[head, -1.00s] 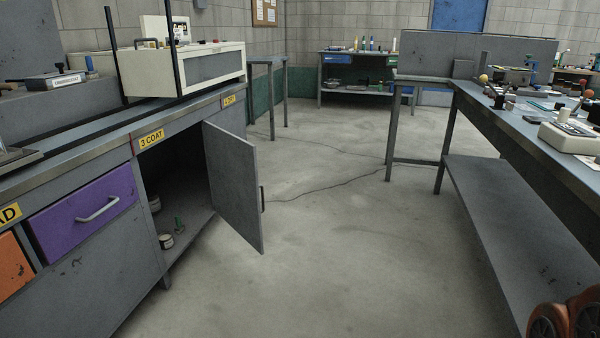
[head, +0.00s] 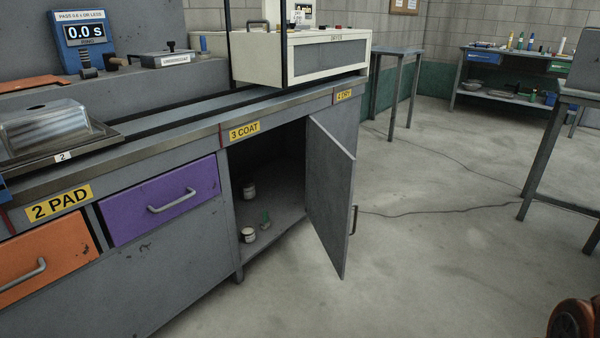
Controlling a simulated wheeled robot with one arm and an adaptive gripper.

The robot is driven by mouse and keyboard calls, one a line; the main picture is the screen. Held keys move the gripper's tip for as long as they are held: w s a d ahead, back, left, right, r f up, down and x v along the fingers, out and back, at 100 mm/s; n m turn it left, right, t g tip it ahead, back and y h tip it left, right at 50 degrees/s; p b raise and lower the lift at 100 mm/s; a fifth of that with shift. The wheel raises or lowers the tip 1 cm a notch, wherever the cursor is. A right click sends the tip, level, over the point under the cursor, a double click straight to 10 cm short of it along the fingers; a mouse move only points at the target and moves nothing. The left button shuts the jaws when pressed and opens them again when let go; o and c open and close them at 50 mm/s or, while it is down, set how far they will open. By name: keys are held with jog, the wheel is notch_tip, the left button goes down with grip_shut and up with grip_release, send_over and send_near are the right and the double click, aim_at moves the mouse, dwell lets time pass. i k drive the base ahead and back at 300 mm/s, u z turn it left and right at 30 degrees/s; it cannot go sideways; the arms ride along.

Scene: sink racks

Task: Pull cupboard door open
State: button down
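The grey cupboard door (head: 330,195) stands open under the yellow "3 COAT" label (head: 244,131). It is hinged on its right side near the "4 DRY" label and swings out over the floor. Its dark handle (head: 354,219) is on the free edge, facing right. The opening shows a dark interior with two small white jars (head: 248,235) and a small green item (head: 266,217) on the cupboard floor (head: 285,215). My gripper is not in view.
A purple drawer (head: 160,200) and an orange drawer (head: 45,262) sit left of the cupboard, both shut. A cream machine (head: 300,58) stands on the counter. Floor right of the door is clear, with a thin dark line across it. An orange-brown object (head: 575,320) is at the lower right.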

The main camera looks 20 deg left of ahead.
aim_at(332, 168)
jog(key=u, duration=0.8)
jog(key=i, duration=1.05)
jog(key=u, duration=1.4)
jog(key=i, duration=0.2)
jog(key=u, duration=0.1)
